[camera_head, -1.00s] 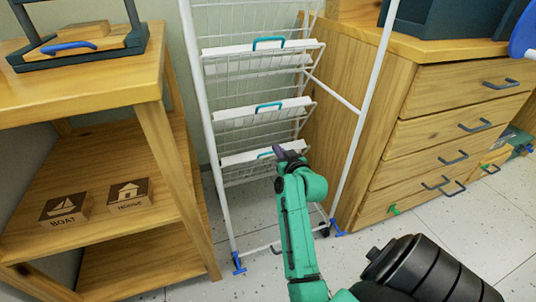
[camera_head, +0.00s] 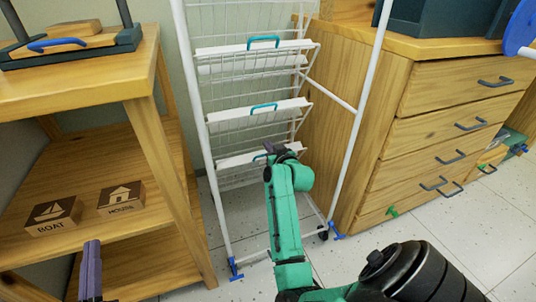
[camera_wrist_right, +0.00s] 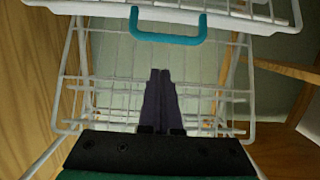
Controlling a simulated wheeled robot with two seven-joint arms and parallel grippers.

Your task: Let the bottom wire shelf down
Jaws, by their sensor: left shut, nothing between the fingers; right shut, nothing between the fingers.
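The white wire rack (camera_head: 207,125) stands between the wooden shelf unit and the drawers. Its bottom wire shelf (camera_head: 233,162) shows in the head view at the same slant as the shelves above. My right gripper (camera_head: 274,149) is shut and empty at this shelf's front, hiding part of its teal handle (camera_head: 260,156). In the right wrist view a teal handle (camera_wrist_right: 168,39) on a white front edge lies just beyond the shut fingertips (camera_wrist_right: 160,75), with wire mesh behind them. My left gripper (camera_head: 92,246) is shut and empty at the lower left, far from the rack.
The wooden shelf unit (camera_head: 150,140) on the left holds a boat block (camera_head: 52,217) and a house block (camera_head: 120,199). The wooden drawers (camera_head: 440,130) stand close on the rack's right. Blue feet (camera_head: 236,270) carry the rack. Pale floor lies open in front.

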